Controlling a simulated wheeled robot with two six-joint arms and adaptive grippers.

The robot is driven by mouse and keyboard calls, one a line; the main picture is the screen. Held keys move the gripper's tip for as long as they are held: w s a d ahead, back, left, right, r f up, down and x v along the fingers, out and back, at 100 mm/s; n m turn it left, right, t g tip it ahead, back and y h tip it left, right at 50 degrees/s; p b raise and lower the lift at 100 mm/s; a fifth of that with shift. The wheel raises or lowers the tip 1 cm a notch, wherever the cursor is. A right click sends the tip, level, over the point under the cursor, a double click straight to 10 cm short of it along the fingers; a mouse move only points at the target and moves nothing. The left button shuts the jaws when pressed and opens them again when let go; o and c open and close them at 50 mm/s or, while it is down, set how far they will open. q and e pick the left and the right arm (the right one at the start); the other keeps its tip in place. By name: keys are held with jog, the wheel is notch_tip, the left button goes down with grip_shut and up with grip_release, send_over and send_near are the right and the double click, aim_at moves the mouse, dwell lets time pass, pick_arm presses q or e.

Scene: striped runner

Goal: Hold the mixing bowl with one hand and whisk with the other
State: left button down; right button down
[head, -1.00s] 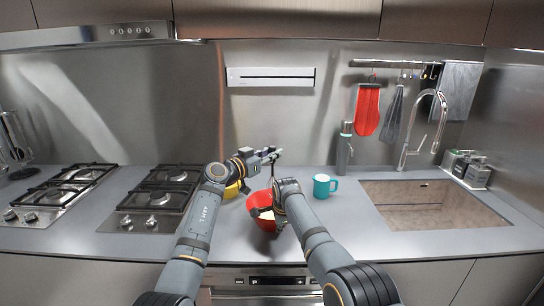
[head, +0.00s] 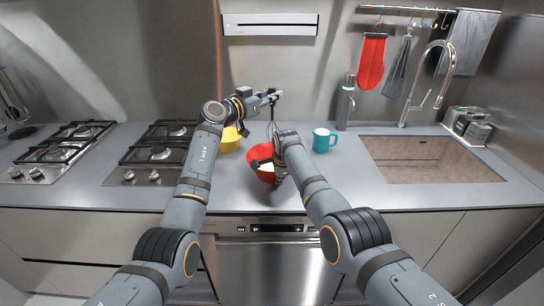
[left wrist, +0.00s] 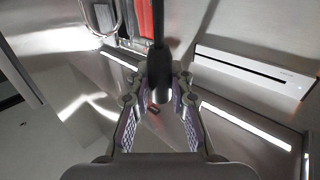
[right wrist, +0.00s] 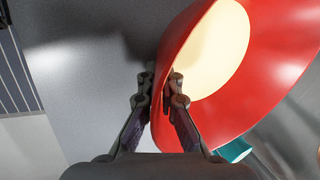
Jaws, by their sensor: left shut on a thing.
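The red mixing bowl (head: 259,151) stands on the counter near its front edge, with something pale cream inside. In the right wrist view the bowl (right wrist: 272,80) fills the upper right. My right gripper (head: 279,181) is at the bowl's rim, and in the right wrist view its close-set fingers (right wrist: 162,82) have the bowl wall between them. My left gripper (head: 272,97) is above the bowl, shut on the dark handle of the whisk (left wrist: 158,65). In the head view the whisk hangs down as a thin dark shape, and its lower end is partly hidden by my right arm.
Gas burners (head: 160,150) are at left and a sink (head: 430,160) at right.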

jog(key=c, duration=1.4)
grip_release()
jog(key=shift+c, duration=0.2)
jog(key=shift+r, duration=0.1)
jog(key=shift+s+r, duration=0.2)
jog(key=shift+r, duration=0.4)
jog(key=v, duration=1)
jog(key=shift+r, duration=0.2)
pick_arm(q)
jog(key=shift+f, duration=0.1)
pick_arm(e)
jog(key=shift+s+f, duration=0.1)
jog(key=shift+s, duration=0.1)
